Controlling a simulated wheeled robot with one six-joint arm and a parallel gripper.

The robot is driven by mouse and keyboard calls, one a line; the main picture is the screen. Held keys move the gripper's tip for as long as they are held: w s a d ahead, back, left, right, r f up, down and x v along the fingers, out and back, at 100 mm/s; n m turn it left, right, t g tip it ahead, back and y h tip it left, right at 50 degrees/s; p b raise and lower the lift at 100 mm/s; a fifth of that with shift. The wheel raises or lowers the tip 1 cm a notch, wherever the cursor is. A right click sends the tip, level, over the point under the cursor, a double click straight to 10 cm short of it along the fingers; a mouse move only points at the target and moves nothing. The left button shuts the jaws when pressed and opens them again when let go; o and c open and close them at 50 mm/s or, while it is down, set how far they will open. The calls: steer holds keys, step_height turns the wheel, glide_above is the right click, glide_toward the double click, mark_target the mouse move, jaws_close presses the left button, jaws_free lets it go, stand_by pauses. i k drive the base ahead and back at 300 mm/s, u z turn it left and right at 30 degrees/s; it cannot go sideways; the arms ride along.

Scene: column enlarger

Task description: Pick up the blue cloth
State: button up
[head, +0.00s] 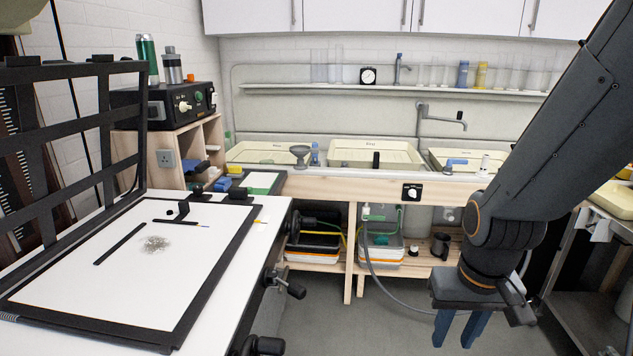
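I cannot clearly make out a blue cloth in the head view. A small blue object (455,162) shows at the front of the right-hand sink tray, and another blue object (315,154) stands by the left tray; both are too small to identify for sure. My gripper (453,343) hangs at the lower right, over the floor in front of the wooden bench. Its two blue fingers point down and stand apart, with nothing visible between them.
A white worktable with a black-framed board (110,285) fills the left, with a small grey pile (155,244) on it. The wooden sink bench (335,189) runs across the back. A metal cart (585,250) stands right. Floor between is clear.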

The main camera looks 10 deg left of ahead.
mark_target(223, 183)
steer(key=z, duration=0.25)
steer(key=i, duration=1.8)
steer(key=u, duration=0.35)
steer(key=i, duration=1)
steer(key=u, duration=1.65)
steer(key=i, duration=0.9)
steer(key=u, duration=0.85)
